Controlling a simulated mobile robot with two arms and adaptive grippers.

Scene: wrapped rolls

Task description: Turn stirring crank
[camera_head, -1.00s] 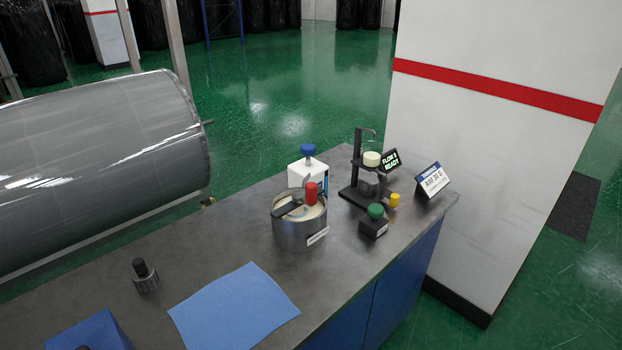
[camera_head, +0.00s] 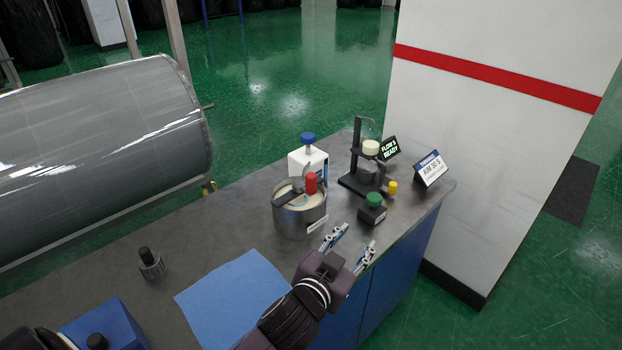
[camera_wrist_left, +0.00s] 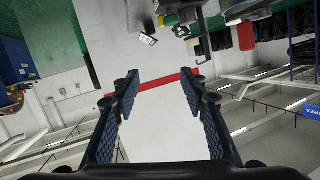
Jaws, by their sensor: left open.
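The stirring crank with its upright red handle (camera_head: 311,183) sits on top of a round metal pot (camera_head: 300,222) holding pale contents. The red handle also appears in the left wrist view (camera_wrist_left: 246,37), at the upper right. My left gripper (camera_head: 352,243) is open and empty, in front and to the right of the pot, apart from the handle. Its two fingers (camera_wrist_left: 158,88) are spread wide in the left wrist view, with nothing between them. My right gripper is not in view.
Behind the pot is a white box with a blue knob (camera_head: 308,138). To its right are a black stand (camera_head: 357,160), a green-topped button block (camera_head: 373,213) and a sign (camera_head: 431,170).

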